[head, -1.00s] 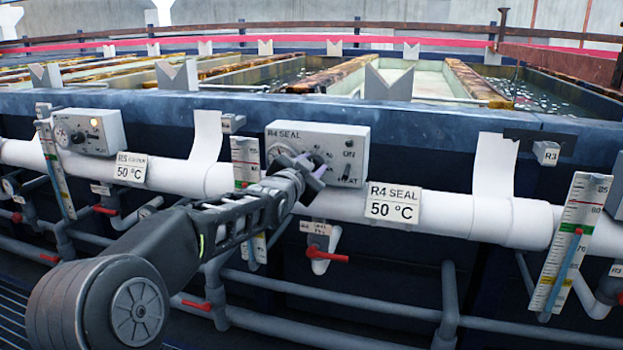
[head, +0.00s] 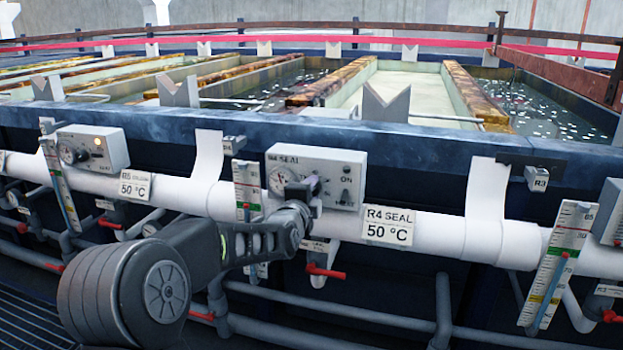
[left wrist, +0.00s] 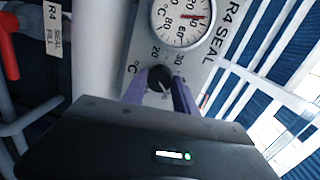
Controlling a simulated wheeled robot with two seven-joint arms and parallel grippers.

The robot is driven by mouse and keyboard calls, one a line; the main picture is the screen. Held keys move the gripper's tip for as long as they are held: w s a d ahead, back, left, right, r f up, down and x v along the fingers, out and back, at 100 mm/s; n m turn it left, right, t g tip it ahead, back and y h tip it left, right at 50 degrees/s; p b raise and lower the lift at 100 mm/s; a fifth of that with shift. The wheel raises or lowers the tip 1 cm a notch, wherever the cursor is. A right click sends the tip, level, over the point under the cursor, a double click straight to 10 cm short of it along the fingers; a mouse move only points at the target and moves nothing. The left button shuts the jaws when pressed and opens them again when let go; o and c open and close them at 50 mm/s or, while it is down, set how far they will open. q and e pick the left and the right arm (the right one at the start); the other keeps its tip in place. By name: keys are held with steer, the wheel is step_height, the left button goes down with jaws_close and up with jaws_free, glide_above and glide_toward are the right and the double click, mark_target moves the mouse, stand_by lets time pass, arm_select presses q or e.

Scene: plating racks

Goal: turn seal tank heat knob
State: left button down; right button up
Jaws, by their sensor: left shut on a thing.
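The R4 SEAL control box (head: 333,161) is pale grey and is fixed above the white pipe. It carries a round dial gauge (head: 281,180) and, at right, a dark ON/HEAT switch (head: 347,196). My left gripper (head: 303,187) is at the box front and hides the heat knob in the head view. In the left wrist view, the black knob (left wrist: 160,78) with a pale pointer line sits between the two purple fingers (left wrist: 159,92), which are shut on it. The gauge (left wrist: 183,20) shows above it. My right gripper is out of view.
The R4 SEAL 50 °C sign (head: 388,226) hangs on the white pipe (head: 455,236) right of the box. A red-handled valve (head: 325,271) is below. The R5 box (head: 92,149) and thermometer scales (head: 247,190) stand left. The tank rim (head: 430,140) runs behind.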

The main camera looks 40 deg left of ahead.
arm_select(q)
steer(key=m+p, duration=0.2)
steer(key=m, duration=0.1)
steer(key=shift+f+m+p, duration=0.1)
steer(key=shift+m+p, duration=0.2)
stand_by(0.4)
steer(key=c, duration=1.3)
jaws_free()
steer(key=shift+o, duration=0.2)
steer(key=v, duration=0.7)
steer(key=shift+s+d+p, duration=0.3)
steer(key=shift+s+p, duration=0.05)
steer(key=shift+p, duration=0.05)
steer(key=shift+f, duration=0.1)
